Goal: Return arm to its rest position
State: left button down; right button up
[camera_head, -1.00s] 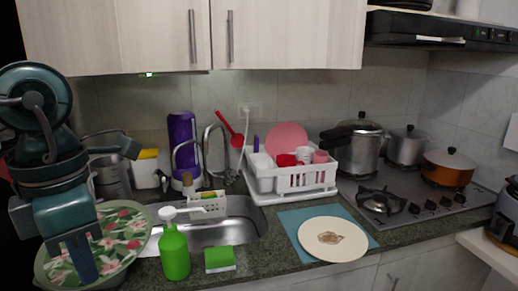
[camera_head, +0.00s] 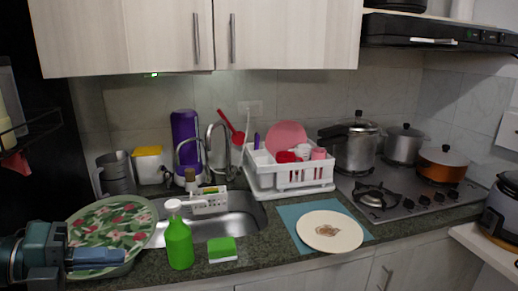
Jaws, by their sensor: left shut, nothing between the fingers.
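My left gripper (camera_head: 122,255) is low at the left of the head view, pointing right. It is shut and empty. Its fingers are in front of the near part of a green floral tray (camera_head: 112,222), and I cannot tell whether they touch it. The rest of the left arm is cut off by the left edge of the picture. My right gripper is not in view.
A green soap bottle (camera_head: 179,242) and a green sponge (camera_head: 222,249) stand right of the gripper, before the sink (camera_head: 240,219). A white plate (camera_head: 330,231) lies on a blue mat (camera_head: 290,213). A dish rack (camera_head: 289,176) stands behind. Pots stand on the stove at right.

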pick_arm(q)
jog(key=s+a+f+n+t+y, duration=0.1)
jog(key=a+f+n+t+y, duration=0.2)
jog(key=f+n, duration=0.6)
jog(key=a+f+n+t+y, duration=0.1)
jog(key=f+n+t+y, duration=0.4)
jog(key=f+n, duration=0.45)
jog(key=s+d+f+n+g+y, duration=0.2)
jog(key=s+d+f+n+g, duration=0.1)
jog(key=s+d+f+n, duration=0.7)
jog(key=d+f+n+p, duration=0.1)
jog(key=d+f, duration=0.3)
jog(key=shift+s+f+g, duration=0.15)
jog(key=shift+s+g, duration=0.05)
jog(key=shift+g, duration=0.2)
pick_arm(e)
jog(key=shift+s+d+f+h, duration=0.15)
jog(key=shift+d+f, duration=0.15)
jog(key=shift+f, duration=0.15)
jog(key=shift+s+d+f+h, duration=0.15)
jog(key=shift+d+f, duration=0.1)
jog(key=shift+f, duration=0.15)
